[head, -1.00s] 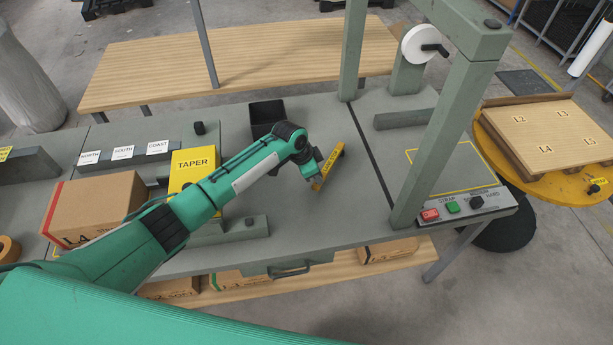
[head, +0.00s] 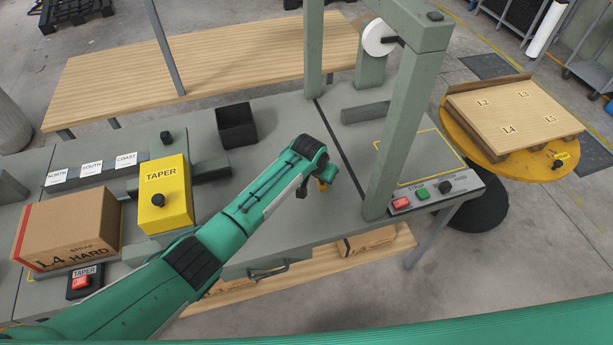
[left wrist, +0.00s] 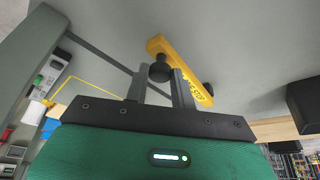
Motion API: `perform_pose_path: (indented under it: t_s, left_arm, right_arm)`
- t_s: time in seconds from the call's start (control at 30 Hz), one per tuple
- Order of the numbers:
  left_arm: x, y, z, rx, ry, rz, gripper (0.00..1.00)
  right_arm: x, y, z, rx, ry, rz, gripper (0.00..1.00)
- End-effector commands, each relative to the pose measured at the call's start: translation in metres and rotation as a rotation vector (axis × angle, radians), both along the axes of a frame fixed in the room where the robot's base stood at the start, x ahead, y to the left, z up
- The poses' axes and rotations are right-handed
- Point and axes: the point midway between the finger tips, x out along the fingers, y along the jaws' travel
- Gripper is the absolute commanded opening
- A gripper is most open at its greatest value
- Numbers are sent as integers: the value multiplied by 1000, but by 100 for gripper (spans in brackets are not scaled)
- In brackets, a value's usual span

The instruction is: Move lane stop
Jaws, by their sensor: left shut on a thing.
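The lane stop is a yellow bar with black lettering and a black knob; in the left wrist view the bar (left wrist: 184,62) lies between and beyond the fingertips. My left gripper (left wrist: 161,73) is shut on its knob. In the head view my left gripper (head: 324,183) points down over the grey bench, just left of the dark line across it. Only a small yellow piece of the lane stop (head: 322,185) shows there, the rest hidden by my wrist. Whether the bar touches the bench is unclear. My right gripper is not in view.
The green-grey strapping frame (head: 400,130) stands right of my gripper, with a button panel (head: 432,192) at its foot. A black bin (head: 237,126) sits behind. The yellow taper (head: 165,205) and a cardboard box (head: 72,225) are at left.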

Motion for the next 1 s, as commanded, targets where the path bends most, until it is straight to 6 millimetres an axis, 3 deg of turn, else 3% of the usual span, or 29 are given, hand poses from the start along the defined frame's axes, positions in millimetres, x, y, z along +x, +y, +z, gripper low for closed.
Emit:
perform_pose_path:
  t_s: [0.3, 0.67, 0.7, 0.77, 1.0]
  left_arm:
    - [3, -10, 3, -3, -6, 57, 0]
    - [3, -10, 3, -2, -6, 58, 0]
    - [3, -10, 3, -2, -6, 58, 33]
    - [2, -10, 3, -2, -5, 57, 44]
    - [1, -10, 1, -1, -2, 56, 46]
  right_arm:
    - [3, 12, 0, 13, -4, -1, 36]
    - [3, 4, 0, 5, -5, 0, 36]
    - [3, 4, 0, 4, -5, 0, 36]
    - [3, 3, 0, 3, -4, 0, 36]
    - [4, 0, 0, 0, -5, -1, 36]
